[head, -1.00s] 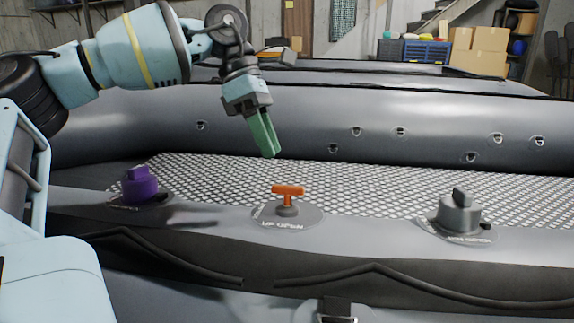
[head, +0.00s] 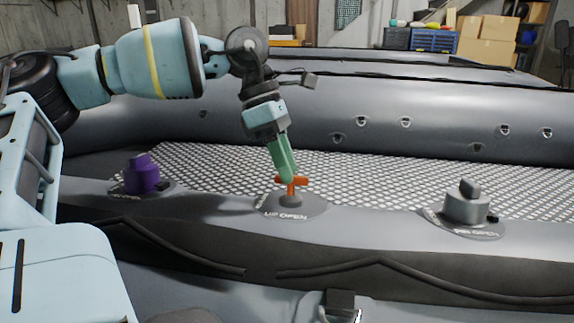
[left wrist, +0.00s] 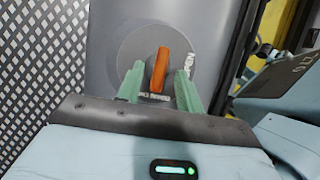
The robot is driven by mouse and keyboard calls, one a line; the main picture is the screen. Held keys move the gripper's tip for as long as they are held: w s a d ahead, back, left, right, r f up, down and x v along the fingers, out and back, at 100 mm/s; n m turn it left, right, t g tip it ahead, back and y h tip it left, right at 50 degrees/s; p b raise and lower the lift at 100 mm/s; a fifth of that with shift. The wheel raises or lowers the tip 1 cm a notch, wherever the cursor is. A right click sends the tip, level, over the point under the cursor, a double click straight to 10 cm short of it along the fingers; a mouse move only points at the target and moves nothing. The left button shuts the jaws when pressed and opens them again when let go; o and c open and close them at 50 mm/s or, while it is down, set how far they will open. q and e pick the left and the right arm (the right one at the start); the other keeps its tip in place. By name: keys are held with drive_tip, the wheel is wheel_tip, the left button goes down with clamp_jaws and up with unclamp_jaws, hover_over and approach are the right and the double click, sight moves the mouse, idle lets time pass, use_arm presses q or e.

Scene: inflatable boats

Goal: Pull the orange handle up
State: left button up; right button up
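In the left wrist view, the green fingers (left wrist: 160,74) are apart, one on each side of the orange handle (left wrist: 160,66), with gaps visible on both sides. My right gripper is not in view.
A purple valve knob (head: 140,176) stands on the tube to the left, and a grey valve knob (head: 466,205) to the right. A patterned boat floor (head: 380,180) lies behind the handle. Cardboard boxes (head: 485,40) are at the back right.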

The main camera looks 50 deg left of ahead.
use_arm(q)
drive_tip(key=shift+d+f, duration=0.15)
drive_tip(key=shift+f, duration=0.15)
clamp_jaws()
drive_tip(key=shift+w+a+r+p, duration=0.15)
drive_tip(key=shift+w+r+p, duration=0.1)
drive_tip(key=shift+r, duration=0.55)
drive_tip(key=shift+w+a+r+p, duration=0.1)
drive_tip(key=shift+r+p, duration=0.1)
drive_tip(key=shift+r, duration=0.55)
drive_tip(key=shift+c, duration=1.6)
unclamp_jaws()
drive_tip(key=shift+r, duration=0.1)
drive_tip(key=o, duration=0.3)
drive_tip(key=shift+s, duration=0.1)
